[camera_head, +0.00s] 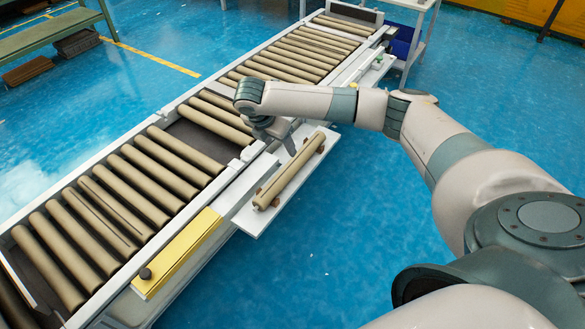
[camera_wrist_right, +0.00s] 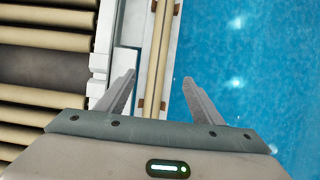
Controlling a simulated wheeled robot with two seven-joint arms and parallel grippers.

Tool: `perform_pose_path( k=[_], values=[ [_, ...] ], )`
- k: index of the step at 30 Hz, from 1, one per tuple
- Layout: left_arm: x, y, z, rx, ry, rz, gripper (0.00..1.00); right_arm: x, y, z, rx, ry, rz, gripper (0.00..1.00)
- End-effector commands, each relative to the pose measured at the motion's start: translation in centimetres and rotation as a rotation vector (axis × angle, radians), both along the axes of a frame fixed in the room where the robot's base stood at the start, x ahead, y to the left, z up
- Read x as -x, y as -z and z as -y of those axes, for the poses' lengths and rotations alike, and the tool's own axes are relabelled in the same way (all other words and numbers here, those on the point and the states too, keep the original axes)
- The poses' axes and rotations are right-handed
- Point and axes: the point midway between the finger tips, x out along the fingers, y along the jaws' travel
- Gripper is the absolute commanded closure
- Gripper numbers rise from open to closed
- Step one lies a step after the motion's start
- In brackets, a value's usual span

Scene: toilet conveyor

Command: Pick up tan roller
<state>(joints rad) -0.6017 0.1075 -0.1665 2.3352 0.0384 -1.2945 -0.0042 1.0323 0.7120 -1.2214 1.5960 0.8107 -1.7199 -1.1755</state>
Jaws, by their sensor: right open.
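A tan roller (camera_head: 290,172) lies on brown supports on a white side tray (camera_head: 252,222) beside the conveyor. It also shows in the right wrist view (camera_wrist_right: 157,55), running lengthwise between the finger directions. My right gripper (camera_head: 283,142) is just beside and above the roller's tray in the head view. In the right wrist view the right gripper (camera_wrist_right: 158,78) is open, with one finger on each side of the roller's line and nothing between them. The roller's near part is hidden below the gripper body in that view. My left gripper is not in view.
The conveyor (camera_head: 190,103) holds several tan rollers, with a dark gap (camera_head: 196,136) in the row. A yellow panel (camera_head: 178,252) lies along its near side. A white table (camera_head: 410,5) stands at the back. Blue floor right of the tray is clear.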

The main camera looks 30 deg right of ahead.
Motion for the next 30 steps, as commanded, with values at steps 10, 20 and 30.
perform_pose_path(
  k=[10, 20, 30],
  values=[
    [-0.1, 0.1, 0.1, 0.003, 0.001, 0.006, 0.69, -0.1, 0.8, 0.2, -0.001, 0.002, -0.001, 0.39],
    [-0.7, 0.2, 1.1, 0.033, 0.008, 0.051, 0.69, -0.8, 5.5, 2.0, 0.000, 0.003, -0.001, 0.39],
    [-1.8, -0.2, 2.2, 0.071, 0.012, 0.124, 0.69, -1.7, 10.5, 3.9, -0.001, 0.003, 0.001, 0.39]
  ],
)
